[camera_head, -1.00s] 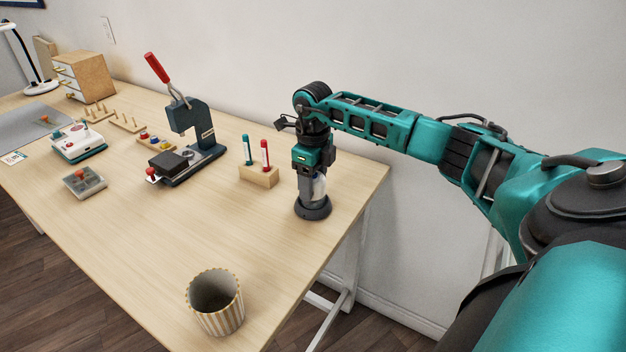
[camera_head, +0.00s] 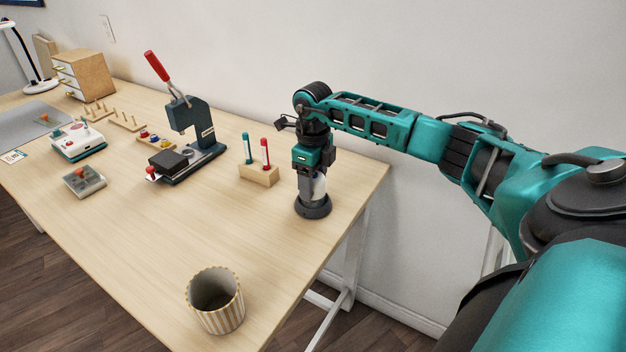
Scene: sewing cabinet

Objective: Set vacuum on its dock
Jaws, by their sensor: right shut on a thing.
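The small hand vacuum (camera_head: 319,186), with a pale body, stands upright at the right end of the table. My right gripper (camera_head: 313,172) comes down on it from above and is shut on it. The dark round dock (camera_head: 313,208) is on the tabletop directly under the vacuum. The vacuum's lower end appears to be at the dock, but I cannot tell whether it is fully seated. The gripper hides much of the vacuum. My left gripper is not in view.
A wooden block (camera_head: 259,175) with two upright pens stands just left of the dock. A press with a red lever (camera_head: 195,130) is farther left. A striped cup (camera_head: 215,302) stands at the front edge. The table (camera_head: 215,228) between is clear.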

